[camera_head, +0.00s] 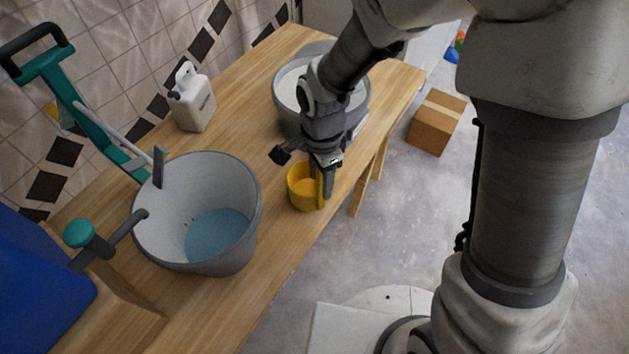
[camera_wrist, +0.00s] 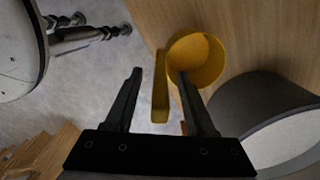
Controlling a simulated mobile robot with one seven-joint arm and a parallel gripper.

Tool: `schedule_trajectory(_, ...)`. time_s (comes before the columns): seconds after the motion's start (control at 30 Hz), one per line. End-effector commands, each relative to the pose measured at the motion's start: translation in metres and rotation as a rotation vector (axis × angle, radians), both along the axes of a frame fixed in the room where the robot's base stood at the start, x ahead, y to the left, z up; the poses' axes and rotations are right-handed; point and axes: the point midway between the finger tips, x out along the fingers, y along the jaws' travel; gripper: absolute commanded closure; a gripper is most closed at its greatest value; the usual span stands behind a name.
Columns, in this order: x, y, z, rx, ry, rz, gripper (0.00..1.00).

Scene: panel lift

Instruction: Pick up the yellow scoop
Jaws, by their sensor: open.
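The yellow scoop (camera_head: 301,188) stands upright on the wooden table near its front edge, its open top facing up. In the wrist view the scoop's round cup (camera_wrist: 205,58) lies at upper right. Its flat handle (camera_wrist: 160,92) sits between the two fingers of my gripper (camera_wrist: 158,78), with gaps on both sides. One finger reaches into or over the cup's near edge; I cannot tell how deep. My gripper (camera_head: 325,190) is open and points down at the handle side of the scoop. It partly hides the scoop in the head view.
A large grey bucket (camera_head: 245,205) with blue liquid stands to the left. Another grey bucket (camera_head: 283,110) stands behind my arm. A white canister (camera_head: 192,103) is near the tiled wall. The table (camera_head: 262,262) drops off at its front edge. A cardboard box (camera_head: 437,122) is on the floor.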

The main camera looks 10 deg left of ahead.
Motion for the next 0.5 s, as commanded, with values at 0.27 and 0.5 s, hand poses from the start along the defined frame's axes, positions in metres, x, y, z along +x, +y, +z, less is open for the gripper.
schedule_trajectory(0.27,0.0001,-0.0002,-0.0190,0.000,0.000,0.001,0.45)
schedule_trajectory(0.5,0.0002,-0.0001,-0.0184,-0.001,-0.001,0.001,0.65)
